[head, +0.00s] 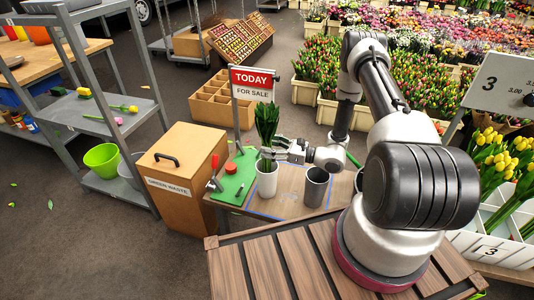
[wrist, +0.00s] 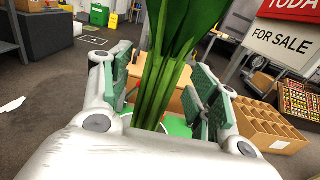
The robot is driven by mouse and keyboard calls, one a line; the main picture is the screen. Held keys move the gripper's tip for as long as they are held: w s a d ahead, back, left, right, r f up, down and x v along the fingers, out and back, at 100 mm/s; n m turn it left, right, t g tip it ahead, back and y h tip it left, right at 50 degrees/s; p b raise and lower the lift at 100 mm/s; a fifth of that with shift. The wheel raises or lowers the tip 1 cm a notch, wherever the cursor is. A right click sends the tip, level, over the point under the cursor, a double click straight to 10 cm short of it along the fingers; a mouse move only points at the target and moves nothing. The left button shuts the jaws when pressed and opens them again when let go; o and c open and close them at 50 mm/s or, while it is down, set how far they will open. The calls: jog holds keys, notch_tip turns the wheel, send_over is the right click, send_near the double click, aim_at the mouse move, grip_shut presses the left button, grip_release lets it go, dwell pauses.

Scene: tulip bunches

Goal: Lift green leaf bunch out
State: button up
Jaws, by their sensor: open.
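The green leaf bunch (head: 267,121) stands upright in a white pot (head: 266,180) on the small table. In the wrist view the leaf bunch (wrist: 168,75) rises between my two finger pads, its stems running down between them. My gripper (head: 279,150) is at the bunch just above the pot's rim. In the wrist view my gripper (wrist: 165,92) is open, with its fingers on both sides of the stems and gaps showing beside them. The lower stem ends are hidden inside the pot.
A grey metal pot (head: 316,188) stands right of the white pot. A green mat (head: 234,178) with a red item lies to the left. The TODAY FOR SALE sign (head: 253,84) stands behind. A green waste box (head: 180,178) is left of the table.

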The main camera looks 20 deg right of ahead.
aim_at(267, 105)
jog(key=shift+w+a, duration=0.35)
jog(key=shift+a, duration=0.2)
jog(key=c, duration=1.2)
jog(key=shift+r, duration=0.1)
jog(key=shift+c, duration=0.2)
notch_tip(267, 105, up, 18)
jog(key=shift+f, duration=0.1)
